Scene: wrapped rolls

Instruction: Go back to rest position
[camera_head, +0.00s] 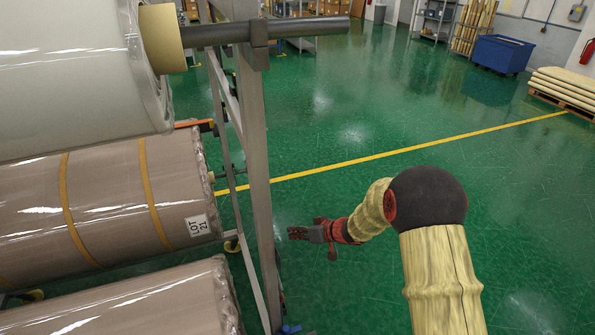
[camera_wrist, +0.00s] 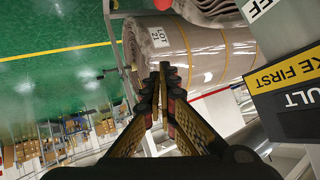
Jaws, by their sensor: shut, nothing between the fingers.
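My gripper (camera_head: 296,232) is at the end of my arm, just right of the grey rack post in the head view. In the wrist view my gripper (camera_wrist: 163,70) has its fingers together and empty. A brown wrapped roll (camera_head: 108,207) with yellow straps and a LOT 21 label (camera_head: 198,225) lies on the rack to the left. The same roll (camera_wrist: 205,55) shows past the fingertips in the wrist view, and I cannot tell the distance between them.
The rack post (camera_head: 258,170) stands close left of my gripper. A pale roll (camera_head: 75,75) lies above and another brown roll (camera_head: 140,305) below. Signs (camera_wrist: 285,75) fill the wrist view's right side. Green floor (camera_head: 400,115) is open ahead and right. A blue bin (camera_head: 502,54) stands far off.

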